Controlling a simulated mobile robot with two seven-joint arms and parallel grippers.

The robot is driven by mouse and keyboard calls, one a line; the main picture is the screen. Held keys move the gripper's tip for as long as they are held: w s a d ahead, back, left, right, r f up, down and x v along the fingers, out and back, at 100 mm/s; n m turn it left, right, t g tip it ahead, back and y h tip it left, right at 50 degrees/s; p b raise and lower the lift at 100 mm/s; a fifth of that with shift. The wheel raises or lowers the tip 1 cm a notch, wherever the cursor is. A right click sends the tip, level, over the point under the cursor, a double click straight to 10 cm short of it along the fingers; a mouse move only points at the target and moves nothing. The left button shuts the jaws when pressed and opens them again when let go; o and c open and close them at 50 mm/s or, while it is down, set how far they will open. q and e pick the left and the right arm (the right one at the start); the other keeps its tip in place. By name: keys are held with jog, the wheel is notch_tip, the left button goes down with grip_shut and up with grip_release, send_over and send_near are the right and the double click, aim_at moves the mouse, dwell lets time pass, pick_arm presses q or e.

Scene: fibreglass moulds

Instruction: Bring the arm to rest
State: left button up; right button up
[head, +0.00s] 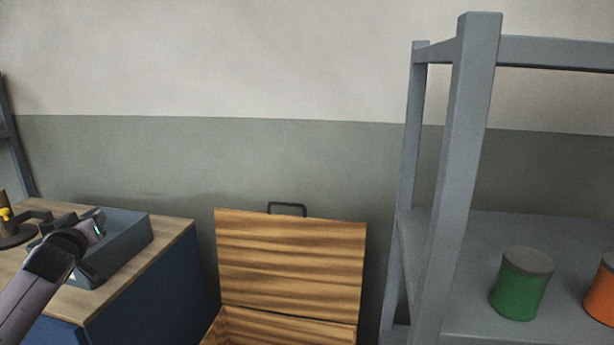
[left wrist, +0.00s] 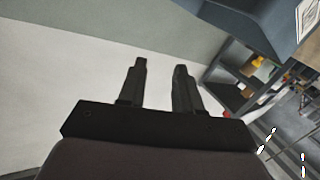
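My left arm (head: 40,285) comes in from the lower left in the head view, in front of the wooden-topped blue cabinet (head: 170,234). In the left wrist view my left gripper (left wrist: 160,68) has its two dark fingers apart with nothing between them. Its fingers show against the pale wall, touching nothing that I can see. In the head view I cannot make out the fingertips clearly. My right arm and gripper are not in view.
A blue-grey box (head: 128,238) is on the cabinet, close to my left arm. A wooden chest (head: 290,262) stands with its lid raised. A grey shelf rack (head: 465,150) at the right holds a green can (head: 521,285) and an orange can (head: 602,295).

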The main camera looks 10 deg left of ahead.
pick_arm(q)
jog(key=s+d+f+m+g+h, duration=0.1)
jog(key=s+d+f+m+h, duration=0.45)
jog(key=d+f, duration=0.6)
jog(key=s+d+f+m+h, duration=0.2)
jog(key=s+d+f+m, duration=0.5)
jog(key=d+f, duration=0.4)
jog(key=s+d+f+g, duration=0.1)
jog(key=s+d+f, duration=0.2)
jog(key=s, duration=0.4)
jog(key=s+d+f+n+g+h, duration=0.1)
jog(key=s+d+f, duration=0.3)
jog(key=s, duration=0.3)
jog(key=s+d+f+n+g, duration=0.1)
jog(key=s+d+f, duration=0.2)
jog(key=s+d, duration=0.2)
jog(key=shift+s+d+f+g+h, duration=0.3)
jog(key=shift+s+g+h, duration=0.1)
jog(key=shift+s, duration=0.55)
jog(key=shift+w, duration=0.1)
